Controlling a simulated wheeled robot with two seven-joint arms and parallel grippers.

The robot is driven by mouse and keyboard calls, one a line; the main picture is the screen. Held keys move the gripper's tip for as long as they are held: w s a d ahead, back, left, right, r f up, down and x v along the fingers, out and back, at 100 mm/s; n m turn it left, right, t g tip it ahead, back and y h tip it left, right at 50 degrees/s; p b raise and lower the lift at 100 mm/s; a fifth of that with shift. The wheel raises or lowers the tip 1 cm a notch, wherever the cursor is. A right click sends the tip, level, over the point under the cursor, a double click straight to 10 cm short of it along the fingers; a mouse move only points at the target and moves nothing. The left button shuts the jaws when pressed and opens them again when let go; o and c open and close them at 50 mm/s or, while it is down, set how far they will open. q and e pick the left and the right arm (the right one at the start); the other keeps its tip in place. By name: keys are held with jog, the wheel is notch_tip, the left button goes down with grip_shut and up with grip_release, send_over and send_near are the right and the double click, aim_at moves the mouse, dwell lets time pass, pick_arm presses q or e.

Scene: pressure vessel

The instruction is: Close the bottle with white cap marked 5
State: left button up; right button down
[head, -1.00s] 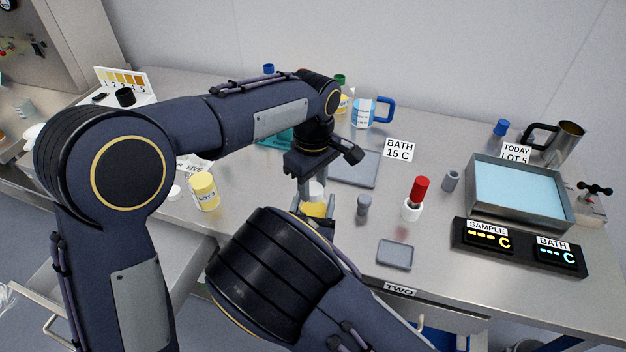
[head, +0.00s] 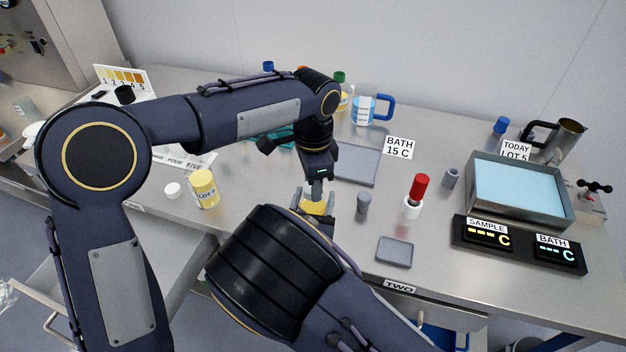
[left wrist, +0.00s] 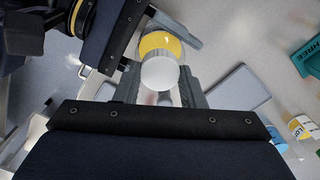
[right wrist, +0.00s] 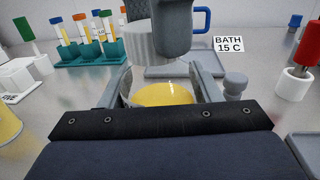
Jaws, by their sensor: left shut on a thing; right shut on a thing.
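A bottle with yellow contents (head: 314,207) stands near the front edge of the bench. It also shows in the right wrist view (right wrist: 168,95). My right gripper (right wrist: 168,88) is shut on it, one finger on each side. My left gripper (head: 317,190) is above the bottle, shut on a white cap. The ribbed cap side shows in the right wrist view (right wrist: 150,42), above the bottle and apart from it, a little to the left. In the left wrist view the cap (left wrist: 160,73) sits between the fingertips, partly covering the yellow bottle (left wrist: 160,42). No number on the cap is visible.
A yellow LOT bottle (head: 204,188) and a loose white cap (head: 173,189) stand left. A grey stopper (head: 363,202), a red-topped white holder (head: 413,200) and a small tray (head: 395,252) are right. The water bath (head: 517,192) is further right.

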pick_arm(q)
jog(key=m, duration=0.5)
jog(key=shift+m, duration=0.4)
jog(key=m, duration=0.5)
jog(key=shift+m, duration=0.3)
jog(key=o, duration=1)
jog(key=shift+o, duration=0.2)
notch_tip(320, 180, up, 12)
pick_arm(e)
jog(key=shift+c, duration=1.9)
grip_release()
